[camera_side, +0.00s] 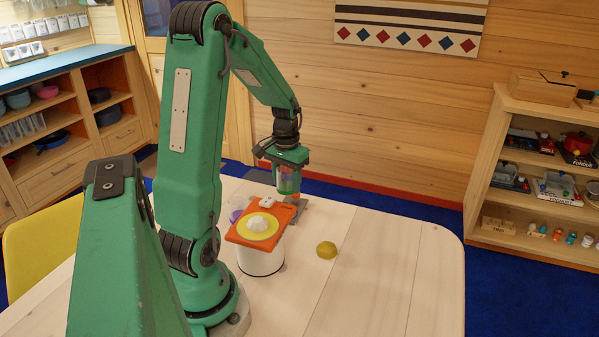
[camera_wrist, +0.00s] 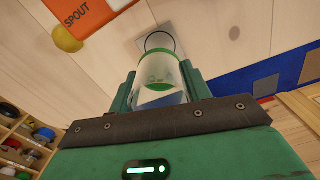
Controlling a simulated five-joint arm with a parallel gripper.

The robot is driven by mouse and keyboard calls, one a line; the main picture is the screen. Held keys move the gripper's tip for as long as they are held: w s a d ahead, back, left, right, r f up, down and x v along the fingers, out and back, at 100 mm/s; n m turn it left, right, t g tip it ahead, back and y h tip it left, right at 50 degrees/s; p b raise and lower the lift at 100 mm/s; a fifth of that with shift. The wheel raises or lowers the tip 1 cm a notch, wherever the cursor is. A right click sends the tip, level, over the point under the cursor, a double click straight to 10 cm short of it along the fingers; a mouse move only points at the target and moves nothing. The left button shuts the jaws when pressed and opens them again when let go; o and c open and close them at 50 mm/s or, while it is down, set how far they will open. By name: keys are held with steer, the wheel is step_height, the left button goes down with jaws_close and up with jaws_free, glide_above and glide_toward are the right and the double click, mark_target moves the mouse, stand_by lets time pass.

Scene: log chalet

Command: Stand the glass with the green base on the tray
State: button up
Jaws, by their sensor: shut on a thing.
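My gripper (camera_wrist: 160,88) is shut on the clear glass with the green base (camera_wrist: 165,77), which sits between the two green fingers in the wrist view. Its green end points away from the wrist camera, toward the table. In the side view the glass (camera_side: 288,184) hangs below my gripper (camera_side: 288,170), close behind the orange board. A flat grey square with a dark ring (camera_wrist: 176,33) lies on the table beyond the glass in the wrist view; it may be the tray. A grey edge (camera_side: 318,204) shows behind the board in the side view. I cannot tell the gap beneath the glass.
An orange board (camera_side: 238,236) marked SPOUT rests on a white cylinder (camera_side: 260,262) and carries a yellow disc with a white dome. A purple thing (camera_side: 236,215) is partly hidden. The table's right side is clear.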

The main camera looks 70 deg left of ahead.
mark_target(287, 169)
steer(key=shift+f, duration=2)
steer(key=shift+f, duration=2)
steer(key=o, duration=1)
steer(key=shift+f, duration=0.15)
step_height(287, 169, up, 12)
steer(key=shift+r, duration=0.2)
